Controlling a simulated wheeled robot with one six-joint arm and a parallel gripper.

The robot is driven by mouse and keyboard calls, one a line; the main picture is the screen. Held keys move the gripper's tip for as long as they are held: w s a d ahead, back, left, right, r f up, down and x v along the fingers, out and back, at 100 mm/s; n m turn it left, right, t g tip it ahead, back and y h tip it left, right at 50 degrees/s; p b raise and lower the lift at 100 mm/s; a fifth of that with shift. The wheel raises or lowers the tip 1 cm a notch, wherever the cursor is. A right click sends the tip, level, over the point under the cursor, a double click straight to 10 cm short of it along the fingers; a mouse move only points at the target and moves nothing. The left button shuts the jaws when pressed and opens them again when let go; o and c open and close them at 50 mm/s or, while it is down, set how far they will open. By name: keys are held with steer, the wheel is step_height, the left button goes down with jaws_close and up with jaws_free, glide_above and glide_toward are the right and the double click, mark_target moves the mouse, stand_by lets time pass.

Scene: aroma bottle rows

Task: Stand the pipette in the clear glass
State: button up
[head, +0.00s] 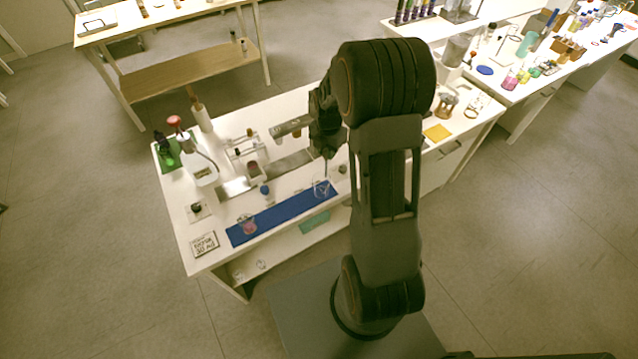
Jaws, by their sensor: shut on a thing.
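My gripper (327,147) points down above the front part of the white table, with my arm covering much of the view. It is shut on the pipette (325,167), a thin dark upright line below the fingers. The clear glass (321,188) stands at the right end of the blue mat (283,214), right below the pipette. The pipette's lower end is at or just above the glass; I cannot tell whether it is inside the rim.
A glass with pink liquid (248,227) stands at the mat's left end. A small blue-topped bottle (264,190) stands behind the mat. A lettered card (204,243) lies at the front left corner. A small dark round thing (342,170) is right of the clear glass.

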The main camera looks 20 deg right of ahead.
steer(key=shift+s+f, duration=0.15)
steer(key=shift+f, duration=0.1)
steer(key=b, duration=0.4)
glide_above(327, 175)
steer(key=shift+s+a+f, duration=0.1)
steer(key=shift+s+f, duration=0.05)
steer(key=shift+f, duration=1.35)
steer(key=shift+s+a+f, duration=0.1)
steer(key=shift+s+f, duration=0.05)
steer(key=shift+f, duration=1.3)
steer(key=o, duration=0.7)
steer(key=shift+c, duration=0.2)
steer(key=shift+r, duration=0.15)
step_height(327, 175, up, 14)
steer(key=shift+f+b, duration=0.2)
steer(key=shift+b, duration=0.4)
